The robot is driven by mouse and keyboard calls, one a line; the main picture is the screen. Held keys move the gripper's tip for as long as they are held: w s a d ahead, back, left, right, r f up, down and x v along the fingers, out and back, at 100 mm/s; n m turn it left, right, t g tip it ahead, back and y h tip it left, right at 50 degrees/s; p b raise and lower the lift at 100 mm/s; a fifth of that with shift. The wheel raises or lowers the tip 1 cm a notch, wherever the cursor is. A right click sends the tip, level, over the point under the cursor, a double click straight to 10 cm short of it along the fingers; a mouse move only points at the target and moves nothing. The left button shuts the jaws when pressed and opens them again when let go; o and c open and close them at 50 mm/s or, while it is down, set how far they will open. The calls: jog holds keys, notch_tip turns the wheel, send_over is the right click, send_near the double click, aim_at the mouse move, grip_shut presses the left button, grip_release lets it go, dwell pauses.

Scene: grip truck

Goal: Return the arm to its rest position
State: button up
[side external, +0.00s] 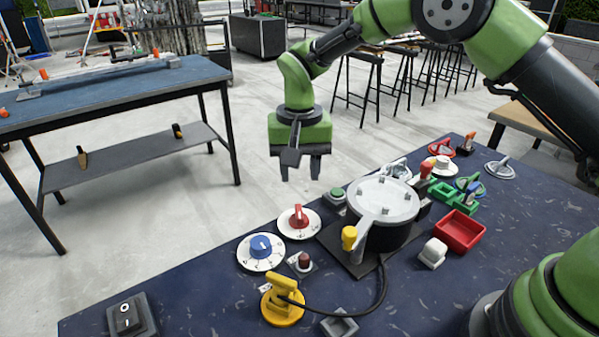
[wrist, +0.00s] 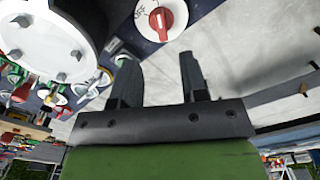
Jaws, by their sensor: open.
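My gripper (side external: 301,170) hangs in the air above the far edge of the blue table (side external: 190,290) in the side view, with its fingers pointing down. It is open, and nothing shows between its fingers. In the wrist view the two dark fingers (wrist: 156,80) stand apart with pale floor behind them. My green arm reaches in from the upper right. The gripper is apart from everything on the table.
A round grey-lidded device (side external: 382,200) with a yellow-knobbed lever stands near the gripper. Red (side external: 299,222) and blue (side external: 261,250) dials, a yellow plug (side external: 283,300), a black switch (side external: 131,316) and a red tray (side external: 460,232) are on the table. Another table (side external: 110,100) stands left.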

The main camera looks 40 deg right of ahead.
jog(key=s+d+r+n+t+y, duration=0.15)
jog(key=s+r, duration=0.25)
jog(key=r, duration=0.4)
jog(key=s+d+r+m+t, duration=0.1)
jog(key=s+d+r+t, duration=0.15)
jog(key=s+r, duration=0.4)
jog(key=s+d+r+n+t, duration=0.1)
jog(key=s+r, duration=0.1)
jog(key=s, duration=0.5)
jog(key=s+d+r+t, duration=0.2)
jog(key=s, duration=0.5)
jog(key=shift+s+d+n, duration=0.15)
jog(key=shift+n, duration=0.2)
jog(key=shift+y, duration=0.25)
